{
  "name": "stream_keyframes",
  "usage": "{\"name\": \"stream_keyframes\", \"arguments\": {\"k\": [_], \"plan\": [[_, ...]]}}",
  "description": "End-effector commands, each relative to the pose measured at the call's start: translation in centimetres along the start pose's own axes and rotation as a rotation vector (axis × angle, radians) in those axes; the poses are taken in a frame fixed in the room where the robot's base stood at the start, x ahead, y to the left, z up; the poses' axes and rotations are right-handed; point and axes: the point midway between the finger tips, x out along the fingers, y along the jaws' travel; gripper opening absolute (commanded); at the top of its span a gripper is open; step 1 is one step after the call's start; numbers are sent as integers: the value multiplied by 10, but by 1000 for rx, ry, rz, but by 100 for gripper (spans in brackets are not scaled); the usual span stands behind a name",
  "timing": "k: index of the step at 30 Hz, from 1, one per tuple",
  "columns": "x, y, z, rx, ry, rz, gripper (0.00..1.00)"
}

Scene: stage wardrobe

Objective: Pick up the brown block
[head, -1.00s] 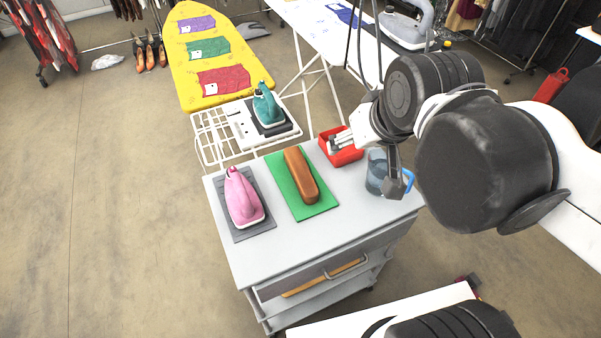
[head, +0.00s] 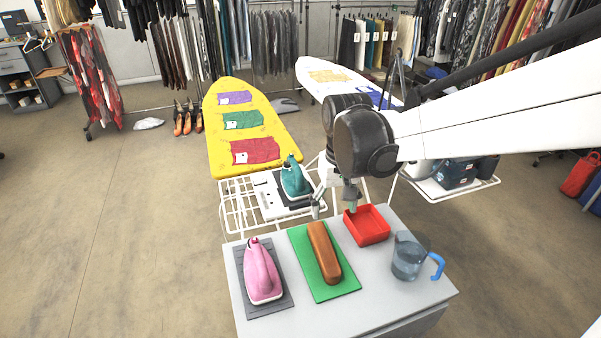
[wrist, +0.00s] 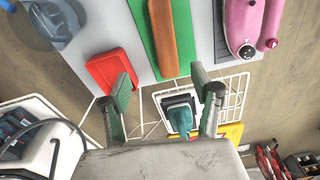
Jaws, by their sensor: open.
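The brown block (head: 323,252) is long with rounded ends. It lies lengthwise on a green mat (head: 341,287) on the grey cabinet top. In the wrist view the brown block (wrist: 163,38) shows near the top, partly cut off by the frame edge. My gripper (head: 333,207) is open and empty, beyond the far edge of the cabinet top, behind the block and near the red tray. In the wrist view its two fingers (wrist: 165,92) are spread wide, with the block beyond them and apart from them.
A pink iron (head: 262,272) stands left of the mat. A red tray (head: 367,226) and a jug with a blue handle (head: 408,257) stand to its right. A teal iron (head: 294,178) sits on the white rack of the yellow ironing board (head: 268,130).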

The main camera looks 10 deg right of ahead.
Motion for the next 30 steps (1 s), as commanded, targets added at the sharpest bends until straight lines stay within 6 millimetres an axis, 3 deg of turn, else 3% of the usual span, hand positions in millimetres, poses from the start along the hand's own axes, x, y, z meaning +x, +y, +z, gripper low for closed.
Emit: {"name": "stream_keyframes", "arguments": {"k": [3, 9, 14, 22, 30], "plan": [[17, -5, -11, -8, -40, 0, 60], [30, -8, -17, -13, -70, 1, 60], [49, -8, -16, -13, -73, 1, 60], [97, -8, -12, -13, -72, 1, 60], [116, -9, -11, -13, -71, 1, 60]]}}
